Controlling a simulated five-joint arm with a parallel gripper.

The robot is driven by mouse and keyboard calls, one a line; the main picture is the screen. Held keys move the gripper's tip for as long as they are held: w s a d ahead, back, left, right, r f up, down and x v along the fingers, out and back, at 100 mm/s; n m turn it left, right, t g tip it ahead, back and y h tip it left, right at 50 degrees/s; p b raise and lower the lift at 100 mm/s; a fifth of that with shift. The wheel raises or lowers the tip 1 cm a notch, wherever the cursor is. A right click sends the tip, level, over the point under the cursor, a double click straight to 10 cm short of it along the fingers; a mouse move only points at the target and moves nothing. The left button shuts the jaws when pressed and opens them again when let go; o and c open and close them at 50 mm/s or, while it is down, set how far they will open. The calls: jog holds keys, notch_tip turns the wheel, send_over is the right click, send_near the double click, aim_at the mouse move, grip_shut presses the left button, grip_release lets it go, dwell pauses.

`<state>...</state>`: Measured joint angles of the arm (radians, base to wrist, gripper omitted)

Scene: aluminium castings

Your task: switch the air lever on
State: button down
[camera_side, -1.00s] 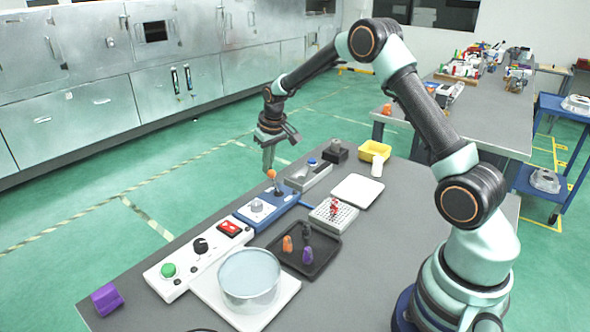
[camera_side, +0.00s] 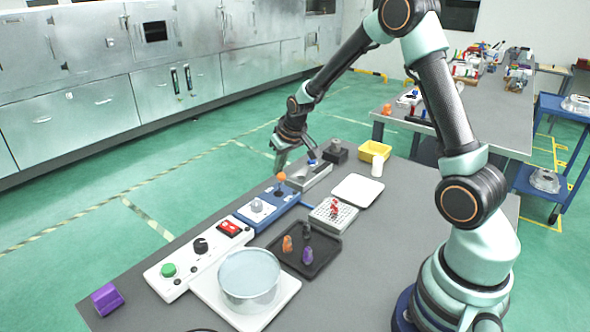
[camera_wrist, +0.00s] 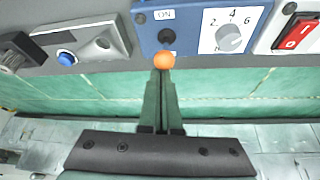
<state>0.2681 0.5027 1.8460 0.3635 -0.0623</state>
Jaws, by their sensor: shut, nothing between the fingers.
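The air lever has an orange ball knob (camera_side: 281,177) on a dark stem, rising from a blue panel (camera_side: 290,203) near the table's far edge. In the wrist view the orange knob (camera_wrist: 164,61) shows in front of the panel's dark lever socket (camera_wrist: 167,37), with an ON label (camera_wrist: 165,14) beyond the socket. My gripper (camera_side: 278,171) is shut and empty, its fingertips just behind the knob. The fingertips also show in the wrist view (camera_wrist: 164,75), right below the knob. I cannot tell whether they touch it.
A numbered dial (camera_wrist: 230,38) and a red rocker switch (camera_wrist: 298,35) lie along the same row. A grey unit with a blue button (camera_wrist: 66,58) is on the other side. A black tray (camera_side: 322,262) with small figures and a white rack (camera_side: 347,219) stand nearer my base.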

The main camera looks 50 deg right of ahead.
jog(key=shift+s, duration=0.2)
jog(key=shift+r, duration=0.1)
jog(key=shift+r, duration=0.7)
jog(key=shift+w, duration=0.15)
jog(key=s+d+v, duration=0.1)
jog(key=v, duration=0.8)
jog(key=shift+s, duration=0.2)
dwell(0.3)
